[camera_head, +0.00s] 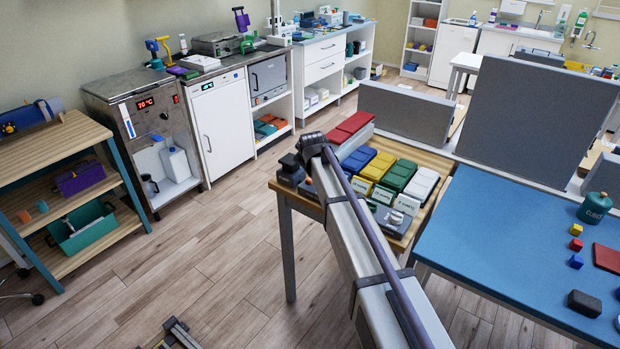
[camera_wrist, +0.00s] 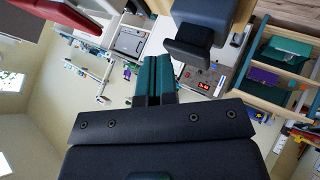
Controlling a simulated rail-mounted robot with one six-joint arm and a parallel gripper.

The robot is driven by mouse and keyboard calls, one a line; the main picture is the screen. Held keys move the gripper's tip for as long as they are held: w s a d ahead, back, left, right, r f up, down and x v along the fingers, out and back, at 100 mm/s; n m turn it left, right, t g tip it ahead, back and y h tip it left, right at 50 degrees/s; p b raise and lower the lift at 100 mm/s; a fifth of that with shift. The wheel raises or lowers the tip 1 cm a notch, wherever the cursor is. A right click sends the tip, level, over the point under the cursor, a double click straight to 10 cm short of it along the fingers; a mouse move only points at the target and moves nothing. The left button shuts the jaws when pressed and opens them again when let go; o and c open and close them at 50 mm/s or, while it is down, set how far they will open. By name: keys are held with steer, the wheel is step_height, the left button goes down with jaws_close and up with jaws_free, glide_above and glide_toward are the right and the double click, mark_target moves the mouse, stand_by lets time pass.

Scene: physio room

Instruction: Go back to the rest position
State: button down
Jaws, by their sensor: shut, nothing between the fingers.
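My gripper (camera_wrist: 153,62) shows in the wrist view as two teal fingers lying side by side, shut with nothing between them. The fingers point away from the dark gripper body, toward the room. In the head view my arm reaches from the bottom right up to a dark joint above the near left corner of the wooden table (camera_head: 283,188). The gripper itself is hard to make out there, and the arm hides part of the table.
Red, blue, yellow, green and white packs (camera_head: 377,165) crowd the table near my arm. A blue-topped table (camera_head: 500,235) with a teal jar (camera_head: 594,207) and small blocks stands right. Grey panels (camera_head: 540,115) rise behind. A wooden shelf (camera_head: 60,150) stands left. Floor (camera_head: 190,270) between is mostly clear.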

stand_by(0.3)
steer(key=s+d+m+g+p, duration=0.2)
steer(key=s+d+m+g, duration=0.2)
steer(key=s, duration=1.6)
steer(key=s+d+f+m+g+p, duration=0.1)
steer(key=s+d+m+g, duration=0.4)
steer(key=s, duration=1.6)
steer(key=d+p, duration=0.1)
steer(key=d, duration=0.3)
steer(key=shift+s+d+m, duration=0.25)
steer(key=shift+d+m, duration=0.05)
